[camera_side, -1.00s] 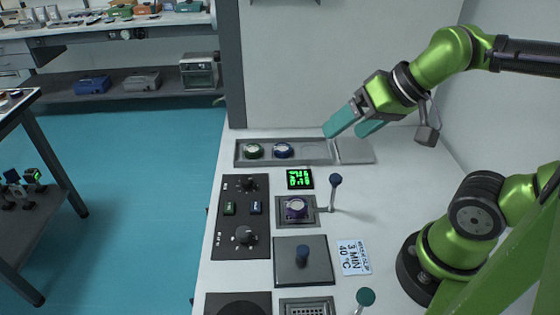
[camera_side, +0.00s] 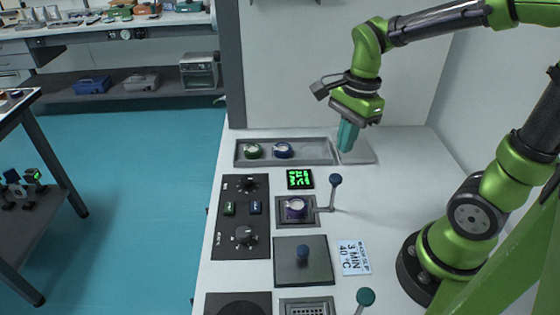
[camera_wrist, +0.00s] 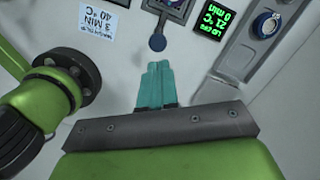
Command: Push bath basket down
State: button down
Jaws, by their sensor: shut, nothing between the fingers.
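The bath basket looks to be the round purple-rimmed piece (camera_side: 296,208) set in a square grey unit (camera_side: 284,218). A lever at its right side stands up and ends in a dark blue knob (camera_side: 336,180). In the wrist view the knob (camera_wrist: 157,43) shows just beyond my fingertips. My gripper (camera_side: 346,150) is shut and empty, pointing down above the right end of the grey tray, behind the lever and apart from it. Its teal fingers (camera_wrist: 158,66) lie side by side in the wrist view.
A grey tray (camera_side: 307,161) holds a green and a blue round piece. A green-lit display (camera_side: 300,179) sits between tray and basket. A black panel with knobs (camera_side: 232,192), a lidded plate (camera_side: 289,272), a label (camera_side: 353,257) and a green-knobbed lever (camera_side: 364,297) are nearby. The right bench is clear.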

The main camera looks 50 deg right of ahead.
aim_at(337, 176)
jog(key=shift+s+m, duration=0.1)
jog(key=shift+m, duration=0.6)
jog(key=shift+f, duration=0.1)
jog(key=shift+a+f, duration=0.2)
jog(key=shift+f, duration=1.5)
jog(key=shift+a+f, duration=0.15)
jog(key=shift+f, duration=1.55)
notch_tip(337, 176, down, 6)
jog(key=shift+r, duration=0.1)
jog(key=shift+s+d+r, duration=0.2)
jog(key=shift+d+r, duration=0.1)
jog(key=shift+d, duration=0.45)
jog(key=shift+s+d+r, duration=0.2)
jog(key=shift+d+r, duration=0.1)
jog(key=shift+d, duration=0.4)
